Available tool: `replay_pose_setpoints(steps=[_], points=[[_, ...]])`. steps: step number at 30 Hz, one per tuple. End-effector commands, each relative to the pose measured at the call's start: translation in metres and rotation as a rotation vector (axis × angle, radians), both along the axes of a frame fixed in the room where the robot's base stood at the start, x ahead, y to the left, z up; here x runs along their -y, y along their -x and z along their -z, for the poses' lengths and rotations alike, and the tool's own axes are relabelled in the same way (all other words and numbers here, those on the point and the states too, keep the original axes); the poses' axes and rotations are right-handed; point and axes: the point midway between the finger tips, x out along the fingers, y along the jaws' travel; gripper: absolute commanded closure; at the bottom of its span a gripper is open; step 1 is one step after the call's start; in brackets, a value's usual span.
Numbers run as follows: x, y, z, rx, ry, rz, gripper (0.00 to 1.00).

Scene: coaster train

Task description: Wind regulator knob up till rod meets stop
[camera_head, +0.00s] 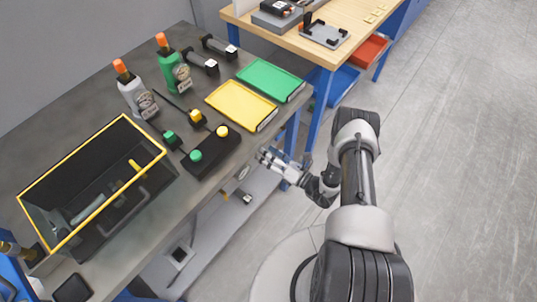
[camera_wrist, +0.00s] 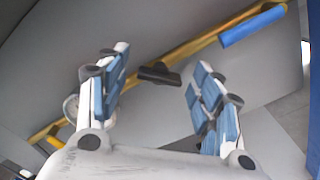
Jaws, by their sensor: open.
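My gripper (camera_head: 265,156) is beside the bench's front edge, below the level of its top, with its fingers pointing left toward the bench. It is open and empty. In the wrist view its two blue-padded fingers (camera_wrist: 157,95) stand wide apart. A short dark piece (camera_wrist: 160,73) shows between and beyond them, apart from both; I cannot tell if it is the regulator knob. A round pale dial (camera_head: 243,172) sits at the bench's front edge, left of my gripper. I cannot make out the rod or its stop.
The bench top (camera_head: 205,205) carries a black control box (camera_head: 211,152) with green and yellow buttons, a yellow tray (camera_head: 240,105), a green tray (camera_head: 270,80), two bottles and a yellow-rimmed black bin (camera_head: 150,178). A lower shelf (camera_head: 218,235) lies underneath. Open floor (camera_head: 470,170) is at right.

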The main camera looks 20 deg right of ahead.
Motion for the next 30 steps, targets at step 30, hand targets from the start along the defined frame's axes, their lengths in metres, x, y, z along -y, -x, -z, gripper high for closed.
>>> replay_pose_setpoints(steps=[30], points=[[0.070, 0.096, 0.000, 0.001, 0.000, 0.001, 0.40]])
